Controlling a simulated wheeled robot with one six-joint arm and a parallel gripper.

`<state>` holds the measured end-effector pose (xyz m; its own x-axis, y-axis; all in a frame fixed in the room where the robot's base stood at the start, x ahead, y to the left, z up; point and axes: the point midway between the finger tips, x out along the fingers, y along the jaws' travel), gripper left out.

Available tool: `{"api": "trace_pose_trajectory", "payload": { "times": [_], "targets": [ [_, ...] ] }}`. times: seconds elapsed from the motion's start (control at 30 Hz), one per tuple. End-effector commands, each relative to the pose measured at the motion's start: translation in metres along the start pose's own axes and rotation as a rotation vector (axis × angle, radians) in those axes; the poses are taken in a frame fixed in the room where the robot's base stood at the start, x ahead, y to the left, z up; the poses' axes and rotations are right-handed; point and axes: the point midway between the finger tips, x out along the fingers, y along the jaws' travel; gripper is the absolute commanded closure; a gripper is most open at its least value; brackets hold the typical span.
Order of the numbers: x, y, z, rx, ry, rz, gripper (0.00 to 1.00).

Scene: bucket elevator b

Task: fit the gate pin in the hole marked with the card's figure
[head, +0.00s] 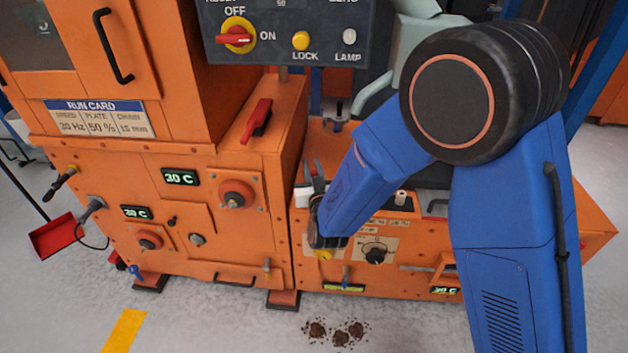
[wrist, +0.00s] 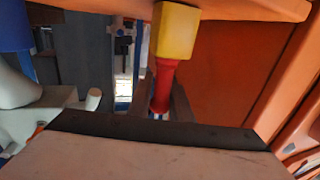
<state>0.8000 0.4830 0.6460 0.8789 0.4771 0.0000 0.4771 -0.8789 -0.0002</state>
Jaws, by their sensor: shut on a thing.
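My gripper (wrist: 165,98) is shut on a pin with a yellow block-shaped head and a red grip (wrist: 167,75), in the wrist view. A bit of pale shaft shows below the red part. The run card (head: 100,118) on the upper left of the machine shows three figures. The middle one, under PLATE, reads 50 %. I cannot make out the marked holes in either view.
The orange machine (head: 215,255) has several dials, knobs and displays. A control box (head: 285,40) with a red switch is above. A red lever (head: 256,120) sticks out left of my gripper. Dark debris (head: 335,331) lies on the floor in front.

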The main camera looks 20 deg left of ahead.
Motion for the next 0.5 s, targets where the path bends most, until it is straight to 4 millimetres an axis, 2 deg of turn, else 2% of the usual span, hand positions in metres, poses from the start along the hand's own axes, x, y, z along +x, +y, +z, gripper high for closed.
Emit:
{"api": "trace_pose_trajectory", "payload": {
  "times": [0.03,0.07,0.37,0.5],
  "targets": [
    [0.000,0.000,0.000,0.000,0.000,0.000,0.95],
    [0.000,0.000,0.000,0.000,0.000,0.000,1.00],
    [0.000,0.000,-0.001,0.000,0.000,0.000,1.00],
    [0.000,0.000,-0.011,0.002,0.001,0.000,1.00]
  ]
}}
